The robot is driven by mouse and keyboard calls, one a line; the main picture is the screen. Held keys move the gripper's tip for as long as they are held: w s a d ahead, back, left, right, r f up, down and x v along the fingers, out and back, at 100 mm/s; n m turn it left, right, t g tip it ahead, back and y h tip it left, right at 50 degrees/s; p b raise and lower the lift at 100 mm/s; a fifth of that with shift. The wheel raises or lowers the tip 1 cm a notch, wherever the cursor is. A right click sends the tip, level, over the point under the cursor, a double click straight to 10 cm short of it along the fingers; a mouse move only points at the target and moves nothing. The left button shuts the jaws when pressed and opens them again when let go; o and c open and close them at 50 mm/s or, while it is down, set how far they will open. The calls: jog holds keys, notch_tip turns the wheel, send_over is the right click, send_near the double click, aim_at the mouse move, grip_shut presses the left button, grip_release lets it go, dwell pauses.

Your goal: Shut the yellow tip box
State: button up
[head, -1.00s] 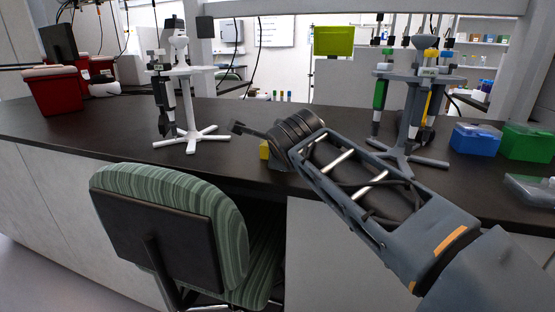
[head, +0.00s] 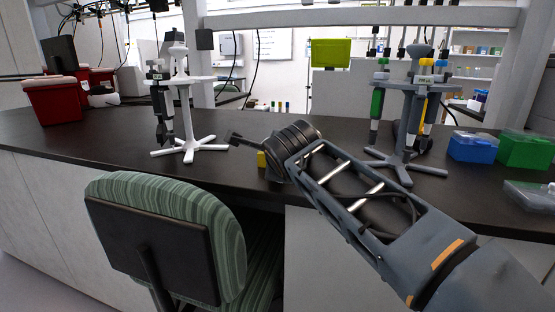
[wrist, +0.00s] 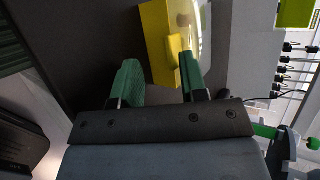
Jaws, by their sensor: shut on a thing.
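The yellow tip box (head: 262,159) stands near the front edge of the dark bench, mostly hidden behind my wrist in the head view. In the wrist view the yellow box (wrist: 157,45) is at the top centre, with a pale, see-through lid part (wrist: 205,35) along its right side. I cannot tell the lid's angle. My gripper (wrist: 158,75) has green fingers, held apart. The right finger's tip is at a small yellow tab on the box; the left finger is to the left of the box's lower end.
A white pipette stand (head: 185,125) is to the left and a grey one (head: 405,135) to the right on the bench. Blue (head: 472,147) and green (head: 522,150) boxes are at far right. A green striped chair (head: 165,225) stands in front of the bench.

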jog(key=shift+f, duration=0.3)
jog(key=p+v, duration=0.1)
jog(key=v, duration=1.3)
jog(key=shift+r+p, duration=0.25)
jog(key=shift+p, duration=0.15)
jog(key=shift+r, duration=0.1)
